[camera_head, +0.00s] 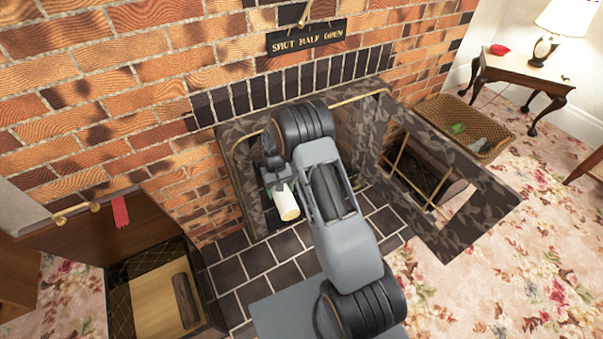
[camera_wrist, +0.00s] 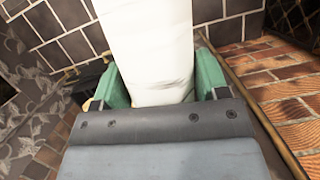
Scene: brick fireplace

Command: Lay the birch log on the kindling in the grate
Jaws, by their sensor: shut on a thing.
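The birch log (camera_head: 288,206) is a pale cylinder with a cream cut end, at the mouth of the fireplace in the head view. My gripper (camera_head: 272,183) is shut on it. In the wrist view the white log (camera_wrist: 150,45) runs up from between my green finger pads (camera_wrist: 155,88). The grate and kindling are not clearly visible in the head view, where my arm covers much of the opening. A small dark object with yellowish bits (camera_wrist: 88,80) shows left of the log in the wrist view; I cannot tell what it is.
The dark fireplace door (camera_head: 480,215) stands open on the right. An open wood box (camera_head: 150,262) at the left holds a dark log (camera_head: 186,300). A wicker basket (camera_head: 490,150) and a lamp table (camera_head: 520,75) stand at the right. Dark hearth tiles (camera_head: 262,262) lie clear in front.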

